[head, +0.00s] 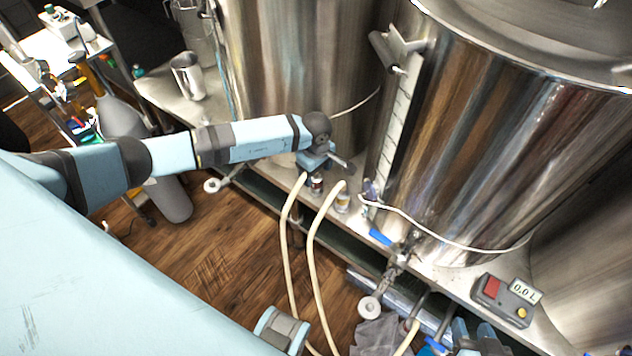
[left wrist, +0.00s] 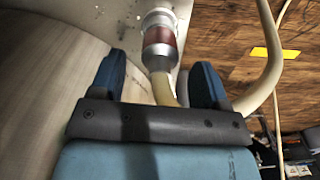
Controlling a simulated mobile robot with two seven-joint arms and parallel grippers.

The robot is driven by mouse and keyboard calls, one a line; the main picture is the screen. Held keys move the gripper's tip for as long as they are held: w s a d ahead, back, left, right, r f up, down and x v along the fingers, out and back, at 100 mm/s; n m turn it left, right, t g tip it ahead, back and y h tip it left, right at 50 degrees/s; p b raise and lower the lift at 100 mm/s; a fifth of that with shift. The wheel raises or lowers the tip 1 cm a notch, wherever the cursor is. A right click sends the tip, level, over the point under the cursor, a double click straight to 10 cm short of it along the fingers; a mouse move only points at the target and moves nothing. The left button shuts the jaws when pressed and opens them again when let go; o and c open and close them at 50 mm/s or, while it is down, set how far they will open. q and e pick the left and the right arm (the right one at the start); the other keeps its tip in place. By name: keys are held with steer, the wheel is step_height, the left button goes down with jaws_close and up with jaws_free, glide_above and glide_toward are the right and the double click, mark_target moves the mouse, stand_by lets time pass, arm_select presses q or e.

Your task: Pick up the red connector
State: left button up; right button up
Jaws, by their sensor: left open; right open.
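The red connector is a metal fitting with a dull red band on the end of a cream hose. In the head view the red connector (head: 317,185) stands on the steel bench edge, just below my left gripper (head: 322,160). In the left wrist view the red connector (left wrist: 160,42) is upright in the picture, ahead of and between the two blue fingers of my left gripper (left wrist: 158,70), with gaps on both sides. The left gripper is open and empty. My right gripper (head: 474,335) is partly in view at the bottom edge, open, away from the connector.
A second hose with a yellowish connector (head: 343,203) stands close to the right. Large steel tanks (head: 490,140) rise behind the bench. A valve with a blue handle (head: 381,237) and a display box (head: 504,300) are further right. A steel jug (head: 187,76) stands left.

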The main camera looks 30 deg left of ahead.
arm_select(q)
steer(key=shift+f, duration=1)
steer(key=c, duration=1.1)
step_height(320, 180, up, 20)
steer(key=p, duration=0.2)
arm_select(e)
steer(key=shift+s+d+r, duration=0.1)
steer(key=shift+d+r, duration=0.05)
steer(key=shift+d, duration=0.05)
arm_select(q)
steer(key=shift+r, duration=0.1)
arm_select(e)
steer(key=shift+r, duration=0.1)
